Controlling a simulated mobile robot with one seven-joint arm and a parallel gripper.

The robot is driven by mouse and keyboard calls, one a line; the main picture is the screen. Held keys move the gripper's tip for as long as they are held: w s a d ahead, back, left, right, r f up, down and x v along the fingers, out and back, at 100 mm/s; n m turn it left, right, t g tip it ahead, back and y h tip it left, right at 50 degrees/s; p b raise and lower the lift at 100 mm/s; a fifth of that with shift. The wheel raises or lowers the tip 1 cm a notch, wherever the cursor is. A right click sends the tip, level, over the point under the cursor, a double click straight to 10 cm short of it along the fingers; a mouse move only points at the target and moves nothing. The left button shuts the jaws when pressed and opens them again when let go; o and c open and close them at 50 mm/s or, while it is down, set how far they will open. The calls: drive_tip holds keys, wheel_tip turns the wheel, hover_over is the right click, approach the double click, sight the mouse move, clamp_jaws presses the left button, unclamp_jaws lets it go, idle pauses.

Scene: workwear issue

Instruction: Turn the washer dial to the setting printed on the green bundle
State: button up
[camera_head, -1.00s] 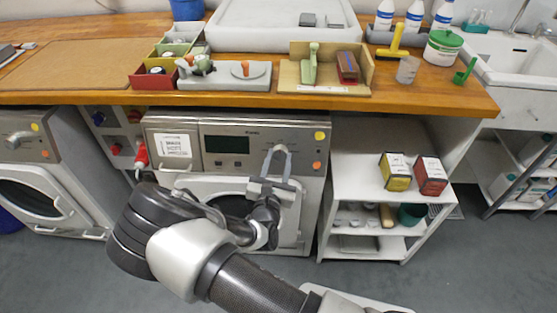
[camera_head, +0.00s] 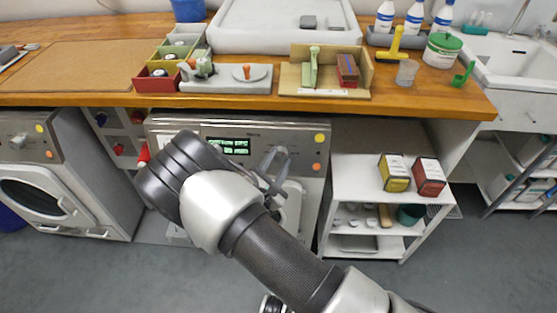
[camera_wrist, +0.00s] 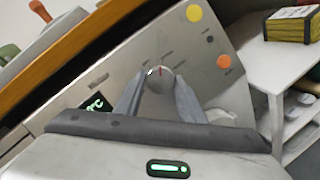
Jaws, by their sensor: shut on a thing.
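The washer (camera_head: 305,135) stands under the counter, with its lit green display (camera_head: 228,146) partly cut off in the wrist view (camera_wrist: 95,104). The round grey dial (camera_wrist: 160,80) shows a red mark near its top edge; the small print around it is too blurred to read. My gripper (camera_wrist: 160,82) has one finger on each side of the dial and is shut on it. In the head view my gripper (camera_head: 277,158) is at the washer panel, and the dial is hidden there. I cannot make out a green bundle in either view.
The wooden counter edge (camera_head: 330,103) runs just above the panel. A yellow button (camera_head: 320,137) and an orange button (camera_head: 317,167) sit right of the dial.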

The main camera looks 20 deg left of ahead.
drive_tip(key=shift+m+g+h, duration=0.3)
drive_tip(key=shift+m, duration=0.9)
drive_tip(key=o, duration=1)
drive_tip(key=shift+s+a+r, duration=0.1)
drive_tip(key=shift+s, duration=0.05)
drive_tip(key=s+r, duration=0.1)
drive_tip(key=s, duration=1)
drive_tip(key=s+a+r+p, duration=0.1)
drive_tip(key=s, duration=0.5)
drive_tip(key=shift+r, duration=0.35)
